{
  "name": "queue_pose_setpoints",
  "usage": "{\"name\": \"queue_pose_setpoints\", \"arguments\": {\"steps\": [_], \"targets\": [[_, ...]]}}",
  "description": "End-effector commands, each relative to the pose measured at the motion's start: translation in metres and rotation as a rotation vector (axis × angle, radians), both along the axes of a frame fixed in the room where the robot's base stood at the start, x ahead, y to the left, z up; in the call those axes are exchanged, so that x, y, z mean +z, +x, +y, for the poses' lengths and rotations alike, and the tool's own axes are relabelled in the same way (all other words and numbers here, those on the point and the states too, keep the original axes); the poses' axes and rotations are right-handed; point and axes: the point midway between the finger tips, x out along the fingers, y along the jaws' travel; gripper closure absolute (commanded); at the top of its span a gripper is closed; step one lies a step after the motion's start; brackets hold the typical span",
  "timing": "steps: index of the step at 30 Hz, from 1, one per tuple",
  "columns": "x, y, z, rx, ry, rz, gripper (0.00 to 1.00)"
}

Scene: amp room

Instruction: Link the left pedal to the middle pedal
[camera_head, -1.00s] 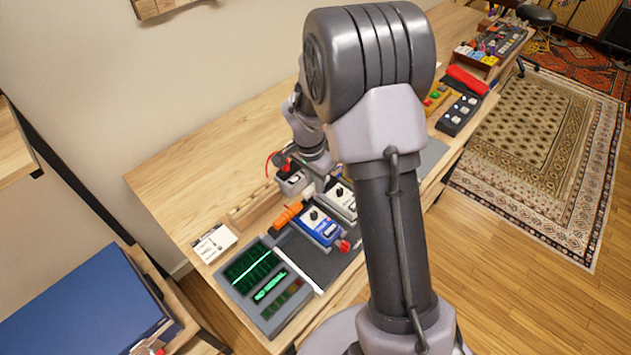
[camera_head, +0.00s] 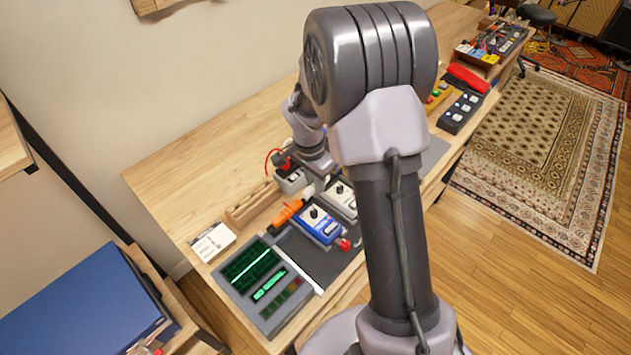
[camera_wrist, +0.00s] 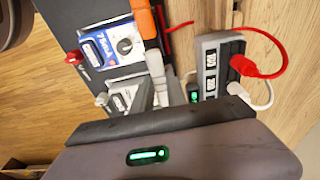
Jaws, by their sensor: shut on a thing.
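A blue pedal (camera_head: 320,225) with a black knob stands at the left of the row. A pale pedal (camera_head: 341,198) stands just right of it, partly behind my arm. In the wrist view, the blue pedal (camera_wrist: 100,45) is at upper left and the pale pedal (camera_wrist: 125,95) below it. My gripper (camera_wrist: 155,68) is beside the pedals, its grey fingers close together on something I cannot make out. An orange piece (camera_wrist: 144,22) is just beyond the fingertips. It also lies beside the blue pedal in the head view (camera_head: 288,213). My arm hides the gripper there.
A grey power strip (camera_wrist: 218,70) with red and white plugs stands close to my gripper. A wooden rack (camera_head: 252,205) and a green-lit panel (camera_head: 262,280) are nearby. A red knob (camera_head: 345,243) sits by the blue pedal. Bare bench lies behind.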

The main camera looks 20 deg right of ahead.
Motion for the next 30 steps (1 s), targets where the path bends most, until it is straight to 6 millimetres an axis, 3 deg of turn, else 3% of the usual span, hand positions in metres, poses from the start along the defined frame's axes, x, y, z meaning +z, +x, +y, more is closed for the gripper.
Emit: {"name": "queue_pose_setpoints", "arguments": {"steps": [30], "targets": [[-0.0078, 0.0002, -0.0001, 0.0, 0.0, 0.0, 1.0]]}}
